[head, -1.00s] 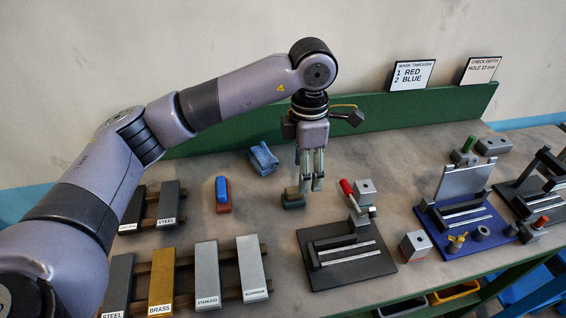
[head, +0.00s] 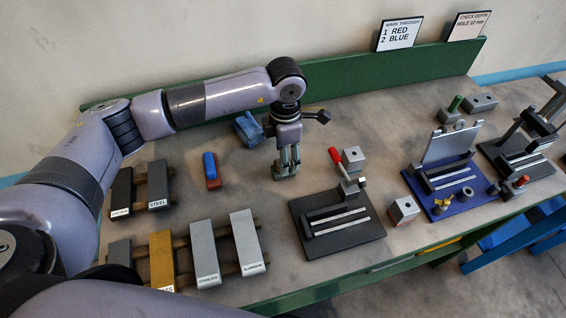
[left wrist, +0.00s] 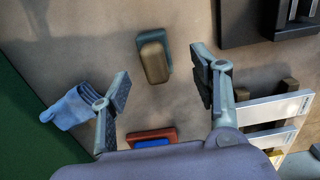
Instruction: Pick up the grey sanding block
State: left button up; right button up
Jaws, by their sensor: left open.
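The sanding block (left wrist: 155,58) shows in the left wrist view as a small rounded block with a brownish top and a dark grey base. It lies on the bench, apart from the fingers. My left gripper (left wrist: 161,84) is open and empty above the bench, its fingers on either side of the block's line in that view. In the head view my left gripper (head: 287,168) points straight down, and its fingers mostly hide the block. My right gripper is not in view.
A red and blue block (head: 211,170) and a blue cloth (head: 247,129) lie nearby. A black fixture with a red-handled clamp (head: 337,225) stands to the right. Labelled metal bars (head: 204,252) lie on racks at front left. A green ledge (head: 340,83) runs along the back.

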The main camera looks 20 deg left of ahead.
pick_arm(q)
jog(key=f+p, duration=0.1)
jog(key=f, duration=0.2)
jog(key=f+p, duration=0.1)
jog(key=f, duration=0.1)
jog(key=shift+w+a+f+p, duration=0.2)
jog(key=shift+a+p, duration=0.1)
jog(key=shift+p, duration=0.05)
jog(key=shift+f, duration=0.25)
jog(key=shift+c, duration=0.4)
jog(key=c, duration=1.3)
jog(key=shift+o, duration=0.2)
jog(key=shift+w+r, duration=0.1)
notch_tip(320, 180, up, 20)
jog(key=b, duration=0.5)
grip_shut()
